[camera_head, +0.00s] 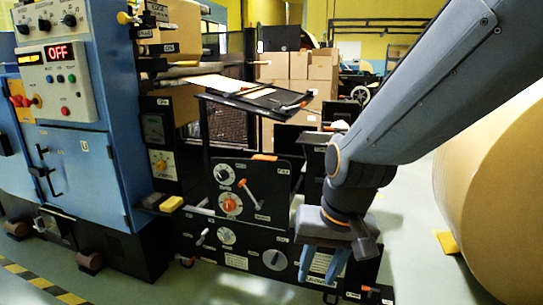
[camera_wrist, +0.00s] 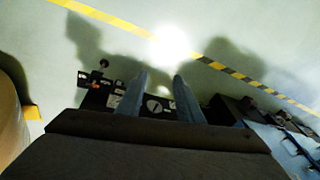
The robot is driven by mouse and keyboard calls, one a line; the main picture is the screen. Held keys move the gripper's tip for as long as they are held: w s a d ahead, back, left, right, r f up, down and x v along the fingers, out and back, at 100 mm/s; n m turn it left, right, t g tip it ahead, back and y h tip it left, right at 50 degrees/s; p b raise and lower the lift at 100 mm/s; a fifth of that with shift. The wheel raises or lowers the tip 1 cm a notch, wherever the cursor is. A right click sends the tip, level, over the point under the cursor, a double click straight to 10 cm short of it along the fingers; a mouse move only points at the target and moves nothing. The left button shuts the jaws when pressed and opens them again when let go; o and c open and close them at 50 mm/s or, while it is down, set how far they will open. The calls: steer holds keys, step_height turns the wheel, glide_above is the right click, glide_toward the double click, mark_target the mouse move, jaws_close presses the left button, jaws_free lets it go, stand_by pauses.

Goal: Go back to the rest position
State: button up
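My gripper (camera_head: 337,268) hangs at the end of my grey arm in the head view, its blue fingers pointing down in front of the low black control panel. In the wrist view, the two fingers of my gripper (camera_wrist: 160,98) stand apart with a gap between them, and nothing shows between the tips. The black control panel (camera_head: 237,262), with knobs and small levers, lies behind the fingers. It also shows in the wrist view (camera_wrist: 105,100), beyond and beside the fingers. My arm hides part of the panel's right side.
A blue machine cabinet (camera_head: 80,165) with an OFF display stands at the left. A large kraft roll (camera_head: 500,190) stands at the right, with a yellow block (camera_head: 447,242) at its base. Cardboard boxes (camera_head: 300,66) are stacked behind. Yellow-black tape (camera_head: 40,284) marks the open floor.

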steer(key=s+d+r+n+g, duration=0.2)
steer(key=s+n, duration=0.1)
steer(key=s, duration=0.5)
steer(key=d+r+m+h+p, duration=0.1)
steer(key=d+r+p, duration=0.6)
steer(key=p, duration=0.8)
steer(key=shift+w+d+m, duration=0.3)
steer(key=shift+d+m, duration=0.35)
steer(key=shift+m, duration=0.05)
